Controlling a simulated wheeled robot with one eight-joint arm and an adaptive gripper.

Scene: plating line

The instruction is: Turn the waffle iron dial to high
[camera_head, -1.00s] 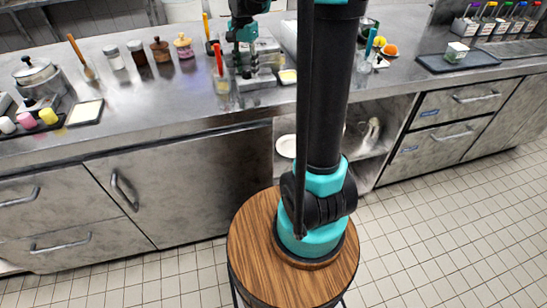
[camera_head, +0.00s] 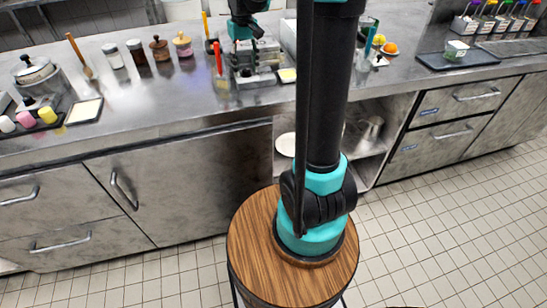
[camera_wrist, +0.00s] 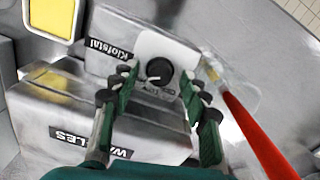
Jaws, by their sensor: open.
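The waffle iron (camera_head: 256,82) is a grey metal box on the counter. In the wrist view its front housing (camera_wrist: 105,40) carries a light panel with a round black dial (camera_wrist: 159,71). My gripper (camera_wrist: 160,78) is open, with one green finger on each side of the dial. I cannot tell whether the fingertips touch it. In the head view my gripper is over the waffle iron, its fingertips hard to make out.
A red-handled utensil in a clear container (camera_head: 220,82) stands close left of the waffle iron and shows at the right in the wrist view. A small yellow-filled dish (camera_head: 287,75) sits on its other side. Jars (camera_head: 183,45) stand farther left; oranges (camera_head: 389,48) are to the right.

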